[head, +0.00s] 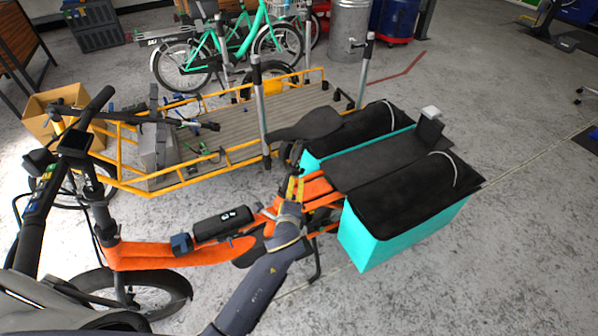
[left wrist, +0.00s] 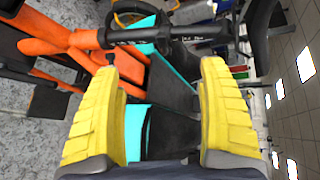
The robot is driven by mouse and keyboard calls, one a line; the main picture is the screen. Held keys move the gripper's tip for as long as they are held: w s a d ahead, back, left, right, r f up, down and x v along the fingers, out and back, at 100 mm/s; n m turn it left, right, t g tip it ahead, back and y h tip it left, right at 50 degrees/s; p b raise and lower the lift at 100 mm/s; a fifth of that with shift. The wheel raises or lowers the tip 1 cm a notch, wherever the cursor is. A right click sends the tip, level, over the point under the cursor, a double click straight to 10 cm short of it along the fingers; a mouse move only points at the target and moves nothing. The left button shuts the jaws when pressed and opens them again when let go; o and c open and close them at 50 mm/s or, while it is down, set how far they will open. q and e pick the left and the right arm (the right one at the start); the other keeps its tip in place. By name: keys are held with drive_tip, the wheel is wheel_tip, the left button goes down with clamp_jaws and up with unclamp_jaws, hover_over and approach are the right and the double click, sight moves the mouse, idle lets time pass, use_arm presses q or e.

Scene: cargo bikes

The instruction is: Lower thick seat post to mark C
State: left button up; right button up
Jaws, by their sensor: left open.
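The orange bike (head: 215,253) has a black saddle (head: 308,124) on a dark seat post, mostly hidden in the head view. In the left wrist view the black post (left wrist: 165,33) runs across the top, from the orange frame (left wrist: 50,40) at left toward the dark saddle (left wrist: 264,25) at right. My left gripper (head: 295,186) is below the saddle. Its yellow fingers stand wide apart in the left wrist view (left wrist: 160,72), with the post beyond their tips and nothing held. I cannot read mark C. My right gripper is not in view.
Turquoise bags (head: 405,228) with black covers sit behind the saddle. A yellow cargo bike (head: 215,122) with upright metal posts (head: 261,110) stands just behind. A green bike (head: 230,45) is farther back.

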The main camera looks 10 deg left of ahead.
sight(292, 171)
use_arm(q)
drive_tip(key=shift+m, duration=0.3)
drive_tip(key=x, duration=1.7)
drive_tip(key=shift+a+f, duration=0.3)
drive_tip(key=shift+a, duration=0.05)
drive_tip(key=shift+w, duration=0.1)
